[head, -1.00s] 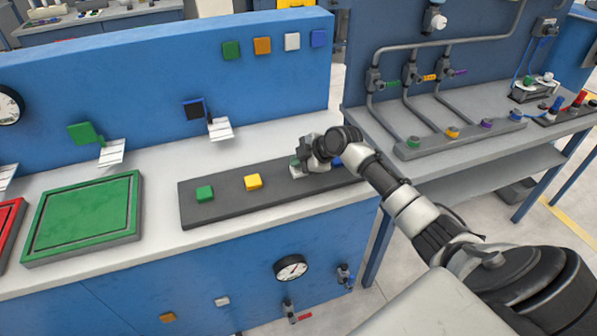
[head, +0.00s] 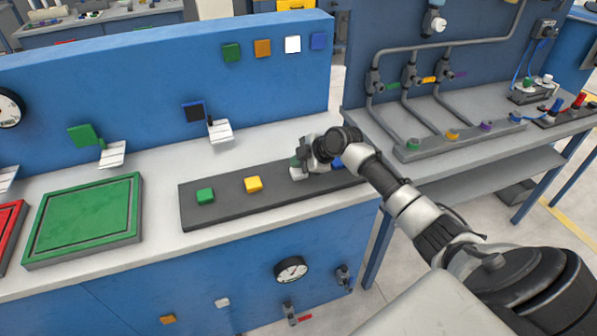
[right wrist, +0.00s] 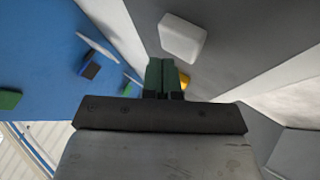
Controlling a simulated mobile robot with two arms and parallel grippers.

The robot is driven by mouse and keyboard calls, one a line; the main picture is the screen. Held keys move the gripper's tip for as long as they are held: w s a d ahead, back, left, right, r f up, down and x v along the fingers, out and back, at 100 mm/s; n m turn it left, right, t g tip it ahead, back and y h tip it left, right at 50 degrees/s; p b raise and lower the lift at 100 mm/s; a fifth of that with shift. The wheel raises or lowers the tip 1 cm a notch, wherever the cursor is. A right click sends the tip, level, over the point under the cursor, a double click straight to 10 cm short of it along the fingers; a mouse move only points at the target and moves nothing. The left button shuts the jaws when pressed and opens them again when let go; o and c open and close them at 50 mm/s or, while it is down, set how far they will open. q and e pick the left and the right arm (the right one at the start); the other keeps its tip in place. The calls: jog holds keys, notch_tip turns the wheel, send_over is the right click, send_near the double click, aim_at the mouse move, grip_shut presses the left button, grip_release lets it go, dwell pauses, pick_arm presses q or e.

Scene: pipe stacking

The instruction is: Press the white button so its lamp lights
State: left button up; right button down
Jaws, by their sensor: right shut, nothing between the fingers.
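The white button (head: 297,174) sits on the dark grey strip (head: 228,201) on the bench, partly hidden by my right gripper (head: 296,163). In the right wrist view the white button (right wrist: 183,38) is just beyond the closed green fingertips (right wrist: 162,62). I cannot tell whether they touch it. My right gripper is shut and empty. The white lamp (head: 293,44) on the blue wall panel is bright white, so it looks lit. My left gripper is not in view.
The green button (head: 205,195) and yellow button (head: 253,184) are left of the white one. A blue button (head: 337,162) shows partly behind my arm. Green, orange and blue lamps flank the white lamp. A green tray (head: 88,215) lies at left.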

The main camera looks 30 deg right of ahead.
aim_at(299, 172)
jog(key=shift+r, duration=0.15)
notch_tip(299, 172, up, 6)
jog(key=p, duration=0.4)
dwell(0.3)
dwell(0.4)
